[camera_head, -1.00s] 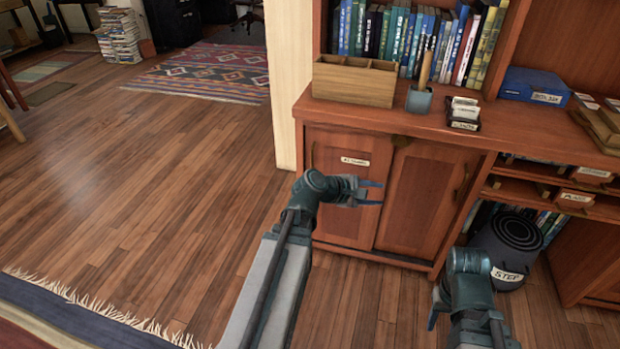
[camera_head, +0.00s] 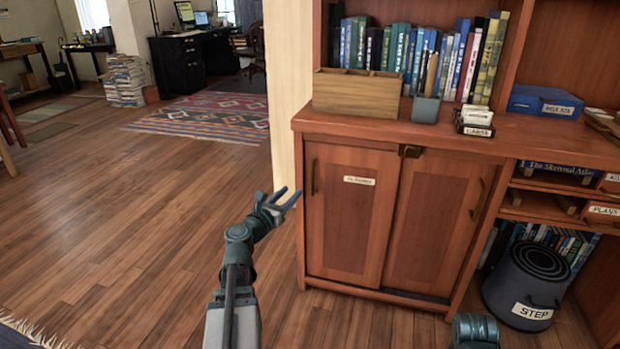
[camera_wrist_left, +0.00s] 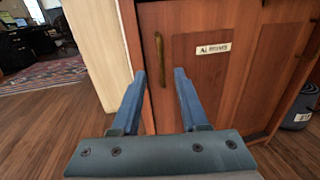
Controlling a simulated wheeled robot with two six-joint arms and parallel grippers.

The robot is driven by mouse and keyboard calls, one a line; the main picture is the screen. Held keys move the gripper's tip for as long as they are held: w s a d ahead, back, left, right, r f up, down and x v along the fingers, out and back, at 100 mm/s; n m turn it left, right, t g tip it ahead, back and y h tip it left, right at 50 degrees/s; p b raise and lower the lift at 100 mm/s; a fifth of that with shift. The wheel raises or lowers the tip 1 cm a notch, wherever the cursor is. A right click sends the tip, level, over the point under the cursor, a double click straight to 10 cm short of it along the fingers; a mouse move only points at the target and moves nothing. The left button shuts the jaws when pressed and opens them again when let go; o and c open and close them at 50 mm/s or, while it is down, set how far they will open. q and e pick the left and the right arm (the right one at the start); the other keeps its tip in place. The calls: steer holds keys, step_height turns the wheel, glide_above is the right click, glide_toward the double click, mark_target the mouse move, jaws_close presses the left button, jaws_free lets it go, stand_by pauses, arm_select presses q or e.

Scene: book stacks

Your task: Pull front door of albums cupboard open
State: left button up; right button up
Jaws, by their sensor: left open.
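The albums cupboard (camera_head: 345,215) is a reddish wooden cabinet with two doors. Its left door carries a white label (camera_head: 359,180) and looks shut. A vertical brass handle (camera_head: 313,177) is on that door's left edge; it also shows in the left wrist view (camera_wrist_left: 159,60). My left gripper (camera_head: 284,200) is open and empty, left of the cupboard and lower than the handle. In the left wrist view its two blue fingers (camera_wrist_left: 157,85) point at the lower part of the door's left edge, with the handle beyond them. Of my right arm only a link (camera_head: 474,330) shows; its gripper is out of view.
On the cupboard top stand a wooden box (camera_head: 357,92), a pen cup (camera_head: 426,108) and a card holder (camera_head: 473,121). A dark STEP stool (camera_head: 525,285) stands right of the cupboard. The wooden floor left of it is clear.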

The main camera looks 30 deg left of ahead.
mark_target(312, 173)
arm_select(q)
steer(key=w+a, duration=0.1)
steer(key=w, duration=1.2)
jaws_close()
stand_by(1.1)
